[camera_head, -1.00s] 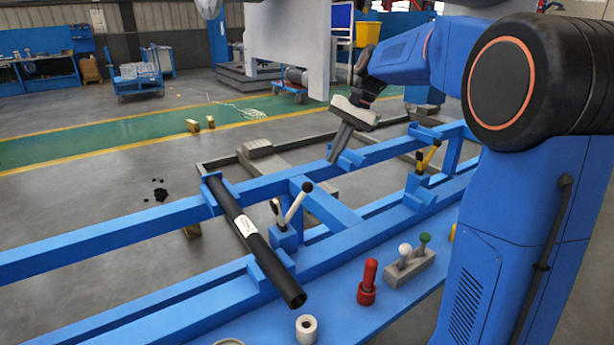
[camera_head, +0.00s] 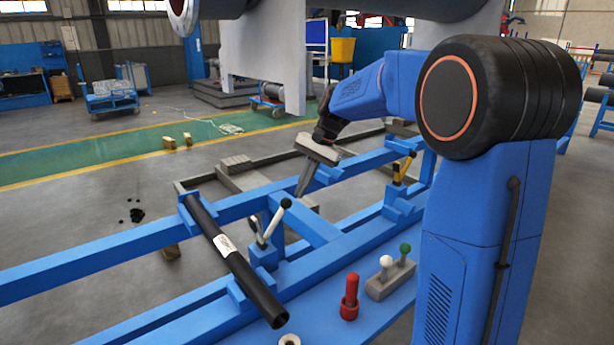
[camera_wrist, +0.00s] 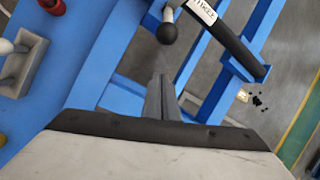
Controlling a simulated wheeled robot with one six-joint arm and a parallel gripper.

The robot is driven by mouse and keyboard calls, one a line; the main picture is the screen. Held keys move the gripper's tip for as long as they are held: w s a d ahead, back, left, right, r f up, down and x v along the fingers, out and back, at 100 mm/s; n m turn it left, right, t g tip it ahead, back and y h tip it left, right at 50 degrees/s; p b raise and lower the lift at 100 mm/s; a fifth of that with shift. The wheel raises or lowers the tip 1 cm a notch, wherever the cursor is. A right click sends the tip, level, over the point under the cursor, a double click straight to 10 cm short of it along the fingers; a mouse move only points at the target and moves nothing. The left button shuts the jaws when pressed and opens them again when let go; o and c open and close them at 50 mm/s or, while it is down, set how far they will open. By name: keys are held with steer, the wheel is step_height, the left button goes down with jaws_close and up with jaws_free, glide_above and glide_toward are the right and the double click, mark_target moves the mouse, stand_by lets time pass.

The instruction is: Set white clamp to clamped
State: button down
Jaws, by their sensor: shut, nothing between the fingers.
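The white clamp (camera_head: 271,225) stands on the blue frame beside a black pipe. It has a white lever tilted up to the right, ending in a black knob, and a second shorter dark-tipped handle to its left. My gripper (camera_head: 300,194) is shut and empty, pointing down just beyond and to the right of the knob, apart from it in the picture. In the wrist view, my gripper's closed fingers (camera_wrist: 160,82) point toward the clamp's black knob (camera_wrist: 166,33), with a gap between. The lower clamp body is mostly out of sight there.
The black pipe (camera_head: 229,255) with a white label lies across the rails left of the clamp. A yellow-levered clamp (camera_head: 402,172) stands to the right. A red handle (camera_head: 350,297) and a grey block with white and green knobs (camera_head: 390,279) stand in front.

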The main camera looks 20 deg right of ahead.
steer(key=shift+s+a+f, duration=0.2)
steer(key=shift+s+a, duration=0.45)
steer(key=shift+a, duration=0.2)
steer(key=shift+s+a+f, duration=0.15)
steer(key=shift+s+a, duration=0.45)
steer(key=shift+a, duration=0.2)
steer(key=s+a+r+t+h, duration=0.1)
steer(key=s+a+t+h, duration=0.1)
steer(key=a+h, duration=0.5)
steer(key=s+a+r+n+t+h, duration=0.1)
steer(key=s+a+t+h, duration=0.2)
steer(key=a+h, duration=0.4)
steer(key=s+a, duration=0.1)
steer(key=a, duration=0.5)
steer(key=shift+s+a, duration=0.15)
steer(key=shift+s, duration=0.15)
